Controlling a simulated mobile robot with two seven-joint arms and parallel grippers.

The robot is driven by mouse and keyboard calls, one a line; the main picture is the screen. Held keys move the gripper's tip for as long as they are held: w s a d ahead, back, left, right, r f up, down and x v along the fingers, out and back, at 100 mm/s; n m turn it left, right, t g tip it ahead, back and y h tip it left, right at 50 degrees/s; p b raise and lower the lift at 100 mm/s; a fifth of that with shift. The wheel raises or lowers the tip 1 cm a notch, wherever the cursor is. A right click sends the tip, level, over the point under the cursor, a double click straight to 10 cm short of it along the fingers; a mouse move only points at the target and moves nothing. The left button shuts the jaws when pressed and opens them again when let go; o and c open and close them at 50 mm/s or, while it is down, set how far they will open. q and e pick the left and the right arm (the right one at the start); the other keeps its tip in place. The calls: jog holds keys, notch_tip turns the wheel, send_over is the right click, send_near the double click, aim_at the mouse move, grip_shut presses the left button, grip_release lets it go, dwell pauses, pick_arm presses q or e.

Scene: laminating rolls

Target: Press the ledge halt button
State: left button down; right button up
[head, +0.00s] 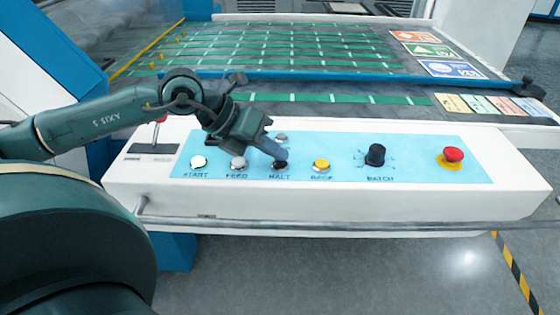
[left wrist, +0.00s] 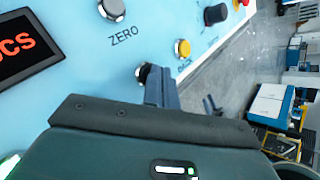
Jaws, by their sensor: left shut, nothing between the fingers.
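The halt button (head: 281,165) is a small black button on the light blue panel (head: 335,172) of the white ledge, above the label HALT. My left gripper (head: 276,152) is shut and empty, its fingertips pointing down at the halt button and covering part of it. In the left wrist view the shut fingers (left wrist: 160,88) overlap the halt button (left wrist: 142,72), whose rim shows at their left. I cannot tell whether the tips touch it. My right gripper is in neither view.
White START (head: 198,161) and grey FEED (head: 238,162) buttons lie to the left. Yellow BACK (head: 321,165), the black BATCH knob (head: 375,155) and a red mushroom button (head: 453,155) lie to the right. ZERO (left wrist: 110,8) is behind. A metal rail (head: 350,226) runs along the front.

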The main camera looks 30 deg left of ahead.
aim_at(274, 165)
pick_arm(q)
jog(key=shift+f, duration=0.25)
jog(key=shift+r, duration=0.15)
dwell(0.3)
jog(key=shift+r, duration=0.75)
jog(key=shift+p, duration=0.3)
notch_tip(274, 165, up, 5)
jog(key=p, duration=0.3)
dwell(0.5)
